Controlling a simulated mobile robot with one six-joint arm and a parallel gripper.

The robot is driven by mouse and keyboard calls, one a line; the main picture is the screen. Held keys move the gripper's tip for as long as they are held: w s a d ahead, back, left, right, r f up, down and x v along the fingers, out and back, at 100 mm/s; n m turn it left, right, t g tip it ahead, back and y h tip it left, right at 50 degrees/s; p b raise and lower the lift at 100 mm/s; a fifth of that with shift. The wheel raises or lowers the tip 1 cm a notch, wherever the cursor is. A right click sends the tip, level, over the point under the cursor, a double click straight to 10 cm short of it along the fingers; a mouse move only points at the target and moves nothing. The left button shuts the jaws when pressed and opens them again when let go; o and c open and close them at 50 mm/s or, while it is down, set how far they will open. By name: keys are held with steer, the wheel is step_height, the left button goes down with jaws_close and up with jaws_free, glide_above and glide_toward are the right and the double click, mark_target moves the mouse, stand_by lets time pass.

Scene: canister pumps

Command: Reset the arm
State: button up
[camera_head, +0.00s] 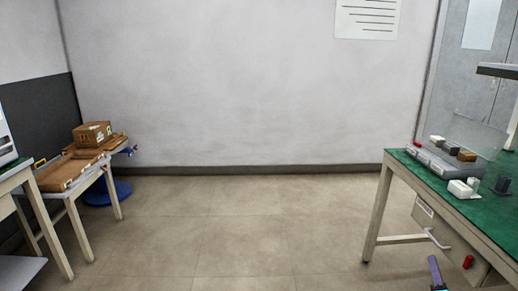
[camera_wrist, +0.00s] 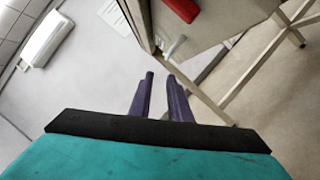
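My gripper (camera_wrist: 160,78) shows in the wrist view as two dark purple fingers beyond a black bar and a teal body. The fingers stand apart with a narrow gap, and nothing is between them. In the head view only a purple finger and a bit of teal of my gripper (camera_head: 435,271) show at the bottom right, in front of the green-topped table (camera_head: 402,160). The rest of my arm is out of that view.
The green table carries a grey tray (camera_head: 438,168) and several small blocks. Its drawer (camera_head: 438,221) has a red object (camera_head: 468,262) on its front. The middle floor is clear.

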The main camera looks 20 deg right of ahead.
steer(key=w+a+n+t+y+p, duration=0.25)
steer(key=w+a+y+p, duration=0.45)
steer(key=w+a, duration=1.4)
steer(key=w+a+f+m+g+y+p, duration=0.1)
steer(key=w+a+f+m+g+p, duration=0.2)
steer(key=a, duration=0.8)
steer(key=a+f+g+y+p, duration=0.1)
steer(key=a+f+g+p, duration=0.25)
steer(key=a, duration=0.65)
steer(key=s+a+f+m+g+p, duration=0.5)
steer(key=s+a+f+m+g, duration=0.3)
steer(key=s+a+f, duration=0.65)
steer(key=s+a+m+g+y, duration=0.1)
steer(key=s+a+m+g, duration=0.2)
steer(key=s+m+g, duration=0.6)
steer(key=s+g, duration=0.1)
steer(key=s, duration=1.3)
steer(key=shift+s+a+r+m+g+y, duration=0.15)
steer(key=shift+s+m+g+y, duration=0.15)
steer(key=shift+s+m+g, duration=0.1)
